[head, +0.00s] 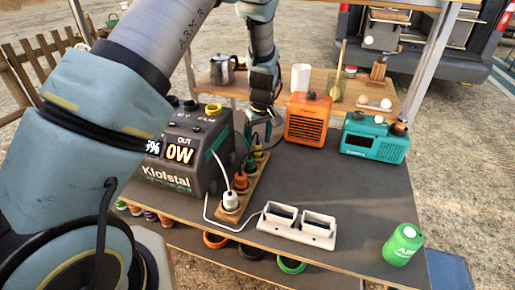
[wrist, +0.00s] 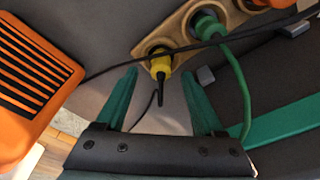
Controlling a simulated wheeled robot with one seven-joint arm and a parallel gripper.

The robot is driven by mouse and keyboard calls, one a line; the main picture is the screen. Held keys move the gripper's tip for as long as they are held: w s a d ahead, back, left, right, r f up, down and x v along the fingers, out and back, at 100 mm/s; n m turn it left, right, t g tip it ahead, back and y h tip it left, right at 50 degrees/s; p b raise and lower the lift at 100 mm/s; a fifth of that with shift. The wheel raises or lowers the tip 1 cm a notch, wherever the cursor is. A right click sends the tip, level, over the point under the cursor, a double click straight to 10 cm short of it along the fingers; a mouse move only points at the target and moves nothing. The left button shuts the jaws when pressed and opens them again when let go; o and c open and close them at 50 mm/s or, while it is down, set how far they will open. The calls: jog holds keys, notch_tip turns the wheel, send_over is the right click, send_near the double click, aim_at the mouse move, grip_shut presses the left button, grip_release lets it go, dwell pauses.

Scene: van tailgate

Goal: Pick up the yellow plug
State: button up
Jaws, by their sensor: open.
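The yellow plug (head: 258,154) stands at the far end of a wooden socket strip (head: 225,215), in a row with a green, an orange-red and a white plug. In the wrist view the yellow plug (wrist: 160,64) sits in its round hole with a short dark cable end pointing towards my gripper. My gripper (head: 260,137) is just above the far end of the strip. In the wrist view its teal fingers (wrist: 160,76) are open, their tips on either side of the yellow plug with visible gaps. Nothing is held.
A green plug (wrist: 207,24) with its cable is close beside the yellow one, and a black cable crosses near it. The Klofstal power station (head: 180,155) stands left of the strip, an orange heater-like box (head: 308,120) to the right.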

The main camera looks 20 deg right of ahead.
aim_at(258, 142)
jog(key=shift+w+a+f+p, duration=0.1)
jog(key=shift+f+p, duration=0.2)
jog(key=shift+f, duration=1.2)
grip_shut()
